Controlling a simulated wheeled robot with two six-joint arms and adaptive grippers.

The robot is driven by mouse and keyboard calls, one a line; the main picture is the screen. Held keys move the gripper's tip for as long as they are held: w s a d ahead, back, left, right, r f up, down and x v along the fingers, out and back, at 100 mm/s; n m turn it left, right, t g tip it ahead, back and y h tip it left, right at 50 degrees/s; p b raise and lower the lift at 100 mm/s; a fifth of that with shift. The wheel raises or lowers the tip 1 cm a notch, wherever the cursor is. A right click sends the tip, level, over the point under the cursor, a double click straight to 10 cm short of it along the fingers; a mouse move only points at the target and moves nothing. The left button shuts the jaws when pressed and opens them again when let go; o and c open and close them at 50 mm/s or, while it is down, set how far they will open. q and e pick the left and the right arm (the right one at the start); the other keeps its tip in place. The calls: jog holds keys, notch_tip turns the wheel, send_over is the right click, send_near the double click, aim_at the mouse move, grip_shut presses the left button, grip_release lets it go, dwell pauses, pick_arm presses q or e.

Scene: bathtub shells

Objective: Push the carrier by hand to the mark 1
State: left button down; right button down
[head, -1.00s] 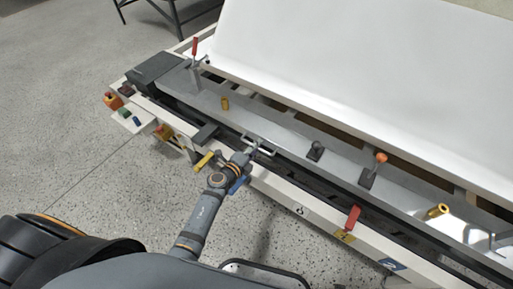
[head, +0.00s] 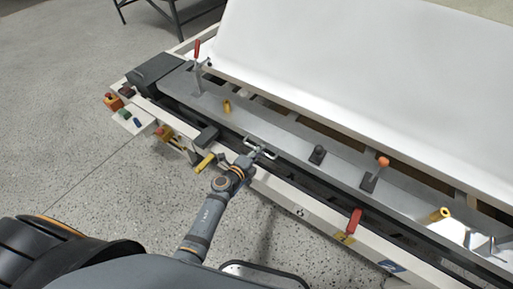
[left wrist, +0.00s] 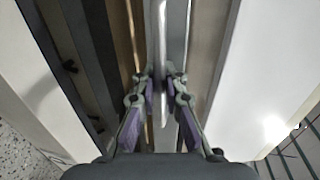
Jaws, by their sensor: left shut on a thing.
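The carrier is a long grey metal beam (head: 285,132) on the machine's bed, with clamps and pins along it. A light U-shaped handle (head: 268,152) sticks out from its near side. My left gripper (head: 257,153) is shut on this handle. In the left wrist view the gripper (left wrist: 162,88) has its fingers on both sides of a pale bar (left wrist: 160,50). My right gripper is not in view.
A large white shell (head: 370,70) lies behind the beam. A yellow handle (head: 205,163) and an orange-red button box (head: 114,102) are at the left front. The speckled floor in front is clear.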

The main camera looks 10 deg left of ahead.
pick_arm(q)
jog(key=shift+s+d+f, duration=0.2)
jog(key=shift+s+d, duration=0.1)
jog(key=shift+d, duration=0.25)
jog(key=c, duration=1.8)
grip_release()
jog(key=shift+d+r, duration=0.1)
jog(key=shift+c, duration=0.2)
jog(key=shift+o, duration=0.7)
jog(key=shift+s, duration=0.1)
jog(key=shift+a, duration=0.25)
jog(key=v, duration=1.2)
jog(key=shift+a, duration=0.15)
